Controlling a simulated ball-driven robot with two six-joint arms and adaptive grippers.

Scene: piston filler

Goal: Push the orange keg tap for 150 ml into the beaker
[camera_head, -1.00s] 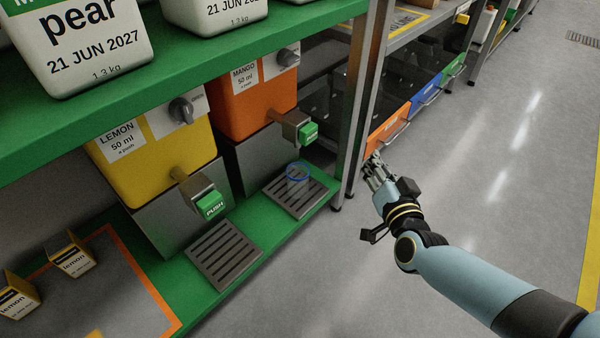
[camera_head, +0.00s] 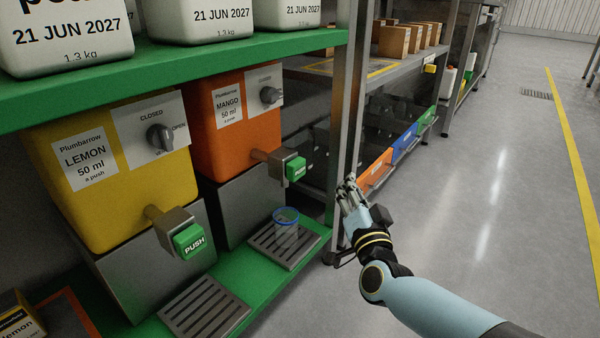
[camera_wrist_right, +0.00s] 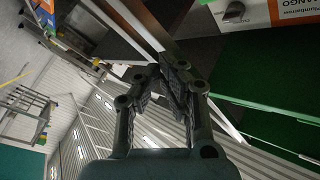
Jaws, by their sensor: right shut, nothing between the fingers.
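The orange keg (camera_head: 240,120) carries a label reading Mango, 50 ml a push. Its tap sticks out at the front with a green push button (camera_head: 296,169). A clear beaker with a blue rim (camera_head: 286,228) stands on the drip grille (camera_head: 270,247) below that tap; I cannot make out any liquid in it. My right gripper (camera_head: 348,187) is shut and empty, to the right of the tap and apart from it, near the shelf post. In the right wrist view its fingers (camera_wrist_right: 165,80) are together. My left gripper is not in view.
A yellow Lemon keg (camera_head: 110,175) with its own push tap (camera_head: 189,240) stands to the left. A metal shelf post (camera_head: 345,110) rises close to my right gripper. White tubs (camera_head: 205,20) stand on the green shelf above. The floor (camera_head: 470,200) at right is clear.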

